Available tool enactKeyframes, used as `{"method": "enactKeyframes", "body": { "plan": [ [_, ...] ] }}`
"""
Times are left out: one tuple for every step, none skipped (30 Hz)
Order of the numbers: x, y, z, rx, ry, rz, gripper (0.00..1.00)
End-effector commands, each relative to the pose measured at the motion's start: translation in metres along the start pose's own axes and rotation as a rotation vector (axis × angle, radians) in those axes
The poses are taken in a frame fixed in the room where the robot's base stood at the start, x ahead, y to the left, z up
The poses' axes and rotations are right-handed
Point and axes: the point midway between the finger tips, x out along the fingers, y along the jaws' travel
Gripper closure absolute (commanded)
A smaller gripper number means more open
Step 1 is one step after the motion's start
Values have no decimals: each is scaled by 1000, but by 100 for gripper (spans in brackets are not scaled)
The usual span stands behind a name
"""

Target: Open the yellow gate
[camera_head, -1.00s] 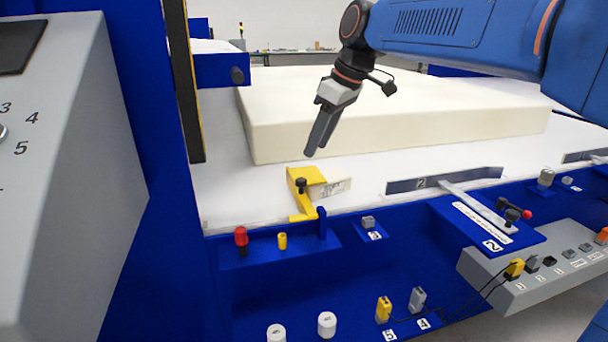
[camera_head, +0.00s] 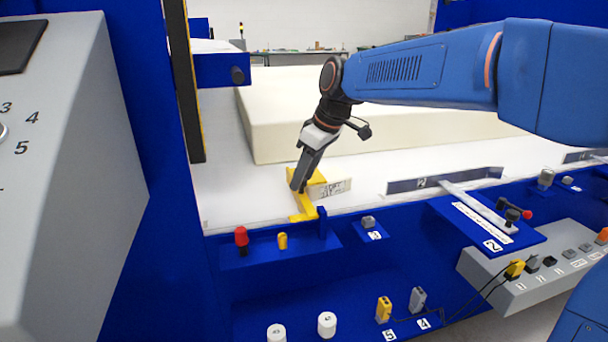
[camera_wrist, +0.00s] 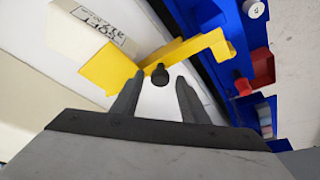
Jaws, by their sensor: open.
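The yellow gate (camera_head: 303,208) stands at the left end of the white table, by the blue front edge. It also shows in the wrist view (camera_wrist: 196,45), with its yellow plate on the left and an arm reaching up right. A black knob (camera_wrist: 160,75) sits on the gate. My gripper (camera_head: 297,187) points down at the gate and hides the knob in the head view. In the wrist view my gripper (camera_wrist: 157,85) is open, with the knob just beyond and between its fingertips. I cannot tell whether they touch it.
A large cream foam block (camera_head: 400,132) lies behind the gate. A red knob (camera_head: 241,237) and a small yellow peg (camera_head: 282,241) stand on the blue ledge in front. A grey gate marked 2 (camera_head: 445,181) is to the right. A blue upright post (camera_head: 322,222) stands close by.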

Motion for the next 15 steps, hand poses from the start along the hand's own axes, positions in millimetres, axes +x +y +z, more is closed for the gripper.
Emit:
{"method": "enactKeyframes", "body": {
  "plan": [
    [0,0,0,0,0,0,60],
    [0,0,0,0,0,0,62],
    [0,0,0,0,0,0,72],
    [0,0,0,0,0,0,79],
    [0,0,0,0,0,0,86],
    [0,0,0,0,0,0,96],
    [0,0,0,0,0,0,100],
    [0,0,0,0,0,0,100],
    [0,0,0,0,0,0,100],
    [0,0,0,0,0,0,100],
    [0,0,0,0,1,1,100],
    [-1,0,0,0,2,2,100],
    [-1,0,0,-1,3,3,100],
    [-1,0,0,-2,5,5,100],
    [-2,-1,0,-3,9,9,100]
  ]
}}
